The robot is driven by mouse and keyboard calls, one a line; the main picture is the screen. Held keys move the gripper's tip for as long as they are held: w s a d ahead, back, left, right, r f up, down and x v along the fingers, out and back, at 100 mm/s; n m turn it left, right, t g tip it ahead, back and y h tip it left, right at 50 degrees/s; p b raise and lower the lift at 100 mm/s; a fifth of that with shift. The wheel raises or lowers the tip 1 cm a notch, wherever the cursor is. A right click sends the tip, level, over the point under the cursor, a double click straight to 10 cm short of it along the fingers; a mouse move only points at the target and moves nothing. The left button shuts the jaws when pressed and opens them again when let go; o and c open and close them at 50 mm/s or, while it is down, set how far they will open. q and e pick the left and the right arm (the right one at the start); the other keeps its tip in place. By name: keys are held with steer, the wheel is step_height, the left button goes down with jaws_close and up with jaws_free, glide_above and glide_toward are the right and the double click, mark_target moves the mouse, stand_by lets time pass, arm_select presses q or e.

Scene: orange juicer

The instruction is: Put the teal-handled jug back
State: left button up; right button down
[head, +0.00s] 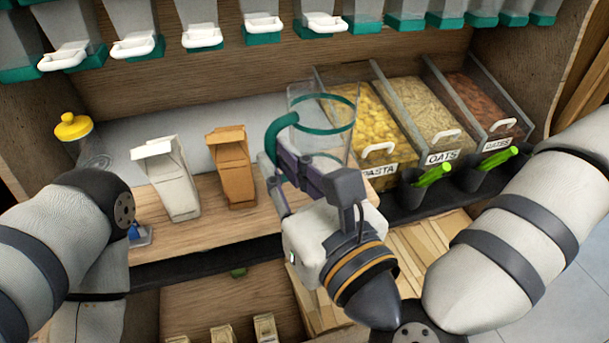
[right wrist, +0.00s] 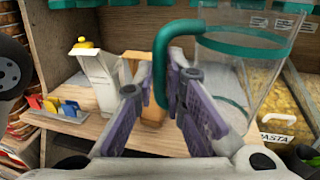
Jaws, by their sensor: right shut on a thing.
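The clear jug with a teal rim and teal handle (head: 328,131) is in front of the pasta bin in the head view. It also shows in the right wrist view (right wrist: 246,75), where it looks upright. My right gripper (head: 283,165) is shut on the jug's teal handle; its purple fingers (right wrist: 174,88) lie on both sides of the handle in the right wrist view. I cannot tell whether the jug's base touches the shelf. My left arm is at the left of the head view, but its gripper fingers do not show.
A white carton (head: 170,182), a brown carton (head: 232,168) and a yellow-lidded bottle (head: 79,140) stand on the wooden shelf (head: 262,217) to the left. Bins of pasta (head: 372,125), oats (head: 425,112) and another food stand right. Dispensers with white handles (head: 203,36) hang above.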

steer(key=shift+w+a+f+b, duration=0.35)
steer(key=shift+w+a+f, duration=0.15)
steer(key=shift+w+f, duration=1.7)
steer(key=shift+w+a+f+b, duration=0.3)
steer(key=shift+w+a+f, duration=0.2)
steer(key=shift+w+f, duration=1.65)
steer(key=shift+w+a+f+b, duration=0.35)
steer(key=shift+w+a+f, duration=0.15)
steer(key=shift+w+f, duration=1.7)
steer(key=shift+w, duration=0.15)
steer(key=c, duration=2)
jaws_free()
steer(key=o, duration=0.3)
arm_select(q)
steer(key=shift+s+f+g, duration=0.4)
steer(key=shift+s+f, duration=0.6)
steer(key=shift+f, duration=0.25)
arm_select(e)
steer(key=shift+o, duration=0.2)
steer(key=shift+r, duration=0.1)
